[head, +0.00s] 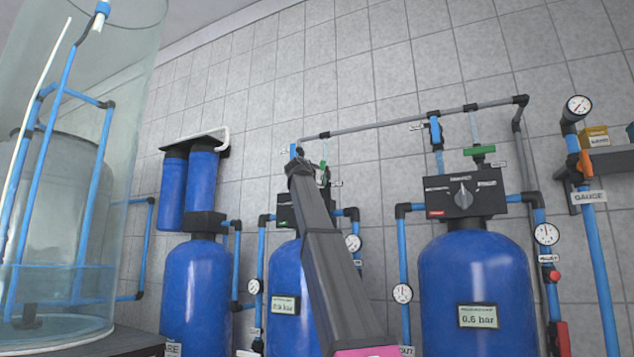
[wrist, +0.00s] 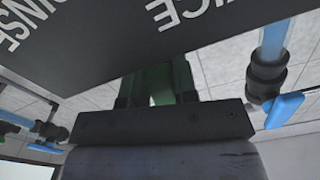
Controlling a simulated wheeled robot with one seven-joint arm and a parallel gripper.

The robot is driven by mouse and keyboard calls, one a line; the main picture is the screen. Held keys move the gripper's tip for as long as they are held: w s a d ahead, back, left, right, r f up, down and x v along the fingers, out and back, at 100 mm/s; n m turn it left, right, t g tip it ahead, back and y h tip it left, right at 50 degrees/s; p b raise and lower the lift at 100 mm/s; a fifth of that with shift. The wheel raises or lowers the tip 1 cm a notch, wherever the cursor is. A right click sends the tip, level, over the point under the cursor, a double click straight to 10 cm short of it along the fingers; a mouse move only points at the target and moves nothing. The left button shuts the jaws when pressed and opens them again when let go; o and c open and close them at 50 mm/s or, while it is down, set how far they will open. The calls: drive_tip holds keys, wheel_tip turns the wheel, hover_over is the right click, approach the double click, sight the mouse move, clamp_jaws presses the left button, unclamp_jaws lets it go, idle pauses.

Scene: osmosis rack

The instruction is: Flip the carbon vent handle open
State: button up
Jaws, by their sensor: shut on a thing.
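The middle blue tank (head: 288,290) has a dark control head, mostly hidden behind my arm. A green handle (head: 323,170) shows above that head, at the end of my arm. I take it as the carbon vent handle, though its label is too small to read. My gripper (head: 318,174) is at this handle, partly hidden by my own arm.
The right blue tank (head: 478,290) has its own green handle (head: 482,150) and a blue handle (head: 435,131). A grey pipe (head: 420,116) runs along the tiled wall above. In the wrist view, a blue valve handle (wrist: 284,110) is close on the right.

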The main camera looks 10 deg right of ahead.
drive_tip(key=shift+s+d+f+n, duration=0.1)
drive_tip(key=shift+s+d+n, duration=0.1)
drive_tip(key=shift+n, duration=0.55)
drive_tip(key=shift+s+d+f+n, duration=0.1)
drive_tip(key=shift+d+n, duration=0.05)
drive_tip(key=shift+n, duration=0.6)
drive_tip(key=o, duration=0.9)
drive_tip(key=shift+r, duration=0.1)
drive_tip(key=v, duration=1)
drive_tip(key=shift+s+a, duration=0.2)
drive_tip(key=shift+s, duration=0.15)
